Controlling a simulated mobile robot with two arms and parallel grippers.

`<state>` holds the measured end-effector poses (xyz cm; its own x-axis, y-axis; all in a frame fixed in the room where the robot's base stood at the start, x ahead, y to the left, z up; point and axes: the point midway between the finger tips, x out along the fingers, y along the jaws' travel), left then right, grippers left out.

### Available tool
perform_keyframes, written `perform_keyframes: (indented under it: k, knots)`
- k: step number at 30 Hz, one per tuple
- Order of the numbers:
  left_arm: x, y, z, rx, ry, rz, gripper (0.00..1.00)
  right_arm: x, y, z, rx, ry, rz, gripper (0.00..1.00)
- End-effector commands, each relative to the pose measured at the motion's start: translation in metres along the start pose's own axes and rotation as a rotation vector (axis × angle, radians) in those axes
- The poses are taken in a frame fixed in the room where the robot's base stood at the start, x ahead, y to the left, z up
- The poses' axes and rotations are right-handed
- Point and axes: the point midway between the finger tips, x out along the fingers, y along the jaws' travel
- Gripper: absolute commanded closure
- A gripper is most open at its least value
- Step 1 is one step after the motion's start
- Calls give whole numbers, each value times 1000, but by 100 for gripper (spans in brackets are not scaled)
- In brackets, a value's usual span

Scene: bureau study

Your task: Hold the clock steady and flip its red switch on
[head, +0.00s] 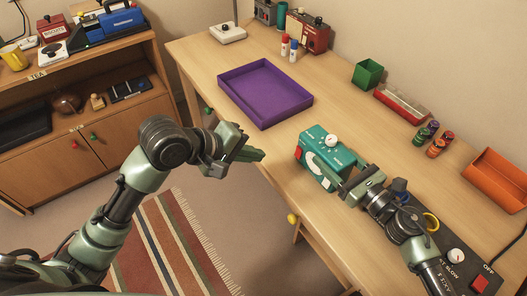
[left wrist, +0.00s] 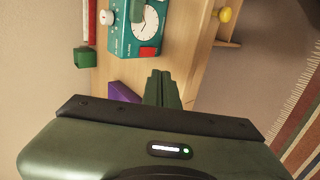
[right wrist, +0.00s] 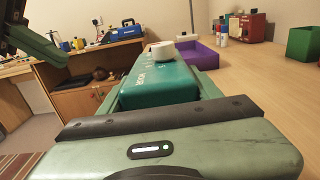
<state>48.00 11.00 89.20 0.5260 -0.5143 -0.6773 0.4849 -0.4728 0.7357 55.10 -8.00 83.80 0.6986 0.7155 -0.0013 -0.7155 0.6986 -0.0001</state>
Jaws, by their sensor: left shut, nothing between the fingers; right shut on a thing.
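The teal clock (head: 322,148) stands near the front edge of the desk. It has a white dial, a white knob on top and a red switch (head: 299,153) at its left end. The clock and red switch (left wrist: 148,53) also show in the left wrist view. My right gripper (head: 345,183) is shut on the clock at its right end; in the right wrist view the clock's teal casing (right wrist: 158,88) lies between the fingers. My left gripper (head: 253,149) is shut and empty, left of the clock and apart from it. The switch's exact position is unclear.
A purple tray (head: 240,77) lies on the desk behind the clock. A green box (head: 367,73), a red tray (head: 402,103), small cans and an orange bin (head: 495,178) stand along the back. A dark panel (head: 460,262) lies at the right. Bare desk surrounds the clock's back side.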

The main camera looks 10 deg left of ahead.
Motion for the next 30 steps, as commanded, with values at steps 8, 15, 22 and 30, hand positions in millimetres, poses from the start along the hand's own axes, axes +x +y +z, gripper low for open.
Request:
perform_keyframes:
  k: [8, 15, 22, 30]
  knots:
    - [2, -8, 0, 0, 0, -11, 100, 0, -1, 0, -1, 1, -2, 98]
    - [14, -8, 0, -3, -1, -13, 100, 0, -1, 0, -1, 1, -2, 98]
    - [58, -8, 1, -2, -2, -13, 100, 0, 0, 0, -1, 0, -1, 98]
    - [111, -2, 0, 1, 0, -9, 100, 0, 0, 0, -2, 0, -1, 98]
